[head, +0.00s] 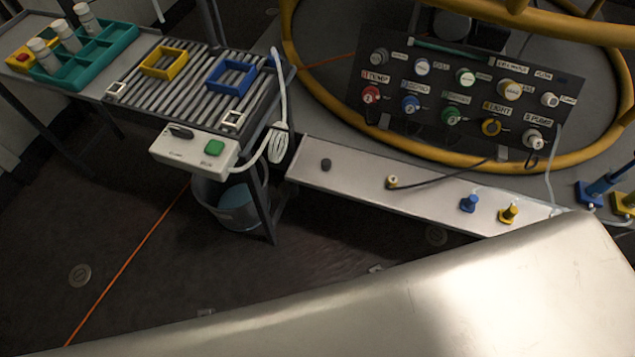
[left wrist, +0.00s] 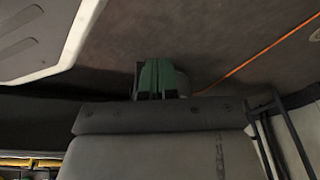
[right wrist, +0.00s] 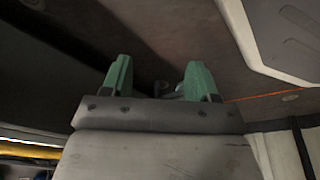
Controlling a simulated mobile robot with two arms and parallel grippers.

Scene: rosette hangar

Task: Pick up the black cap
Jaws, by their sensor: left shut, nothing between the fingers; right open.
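A small black cap (head: 326,164) sits on the left part of the long pale bench (head: 350,184) in the head view, apart from the other items there. Neither gripper shows in the head view. My left gripper (left wrist: 157,64) is shut in the left wrist view, its green fingers together with nothing between them. My right gripper (right wrist: 158,66) is open in the right wrist view, its green fingers wide apart and empty. Neither wrist view shows the cap.
The bench also bears a yellow-ringed connector (head: 392,182) on a black cable, a blue plug (head: 469,203) and a yellow plug (head: 508,214). A labelled connector panel (head: 420,90) stands behind. A slatted table (head: 185,85) is left, with a bucket (head: 235,205) below.

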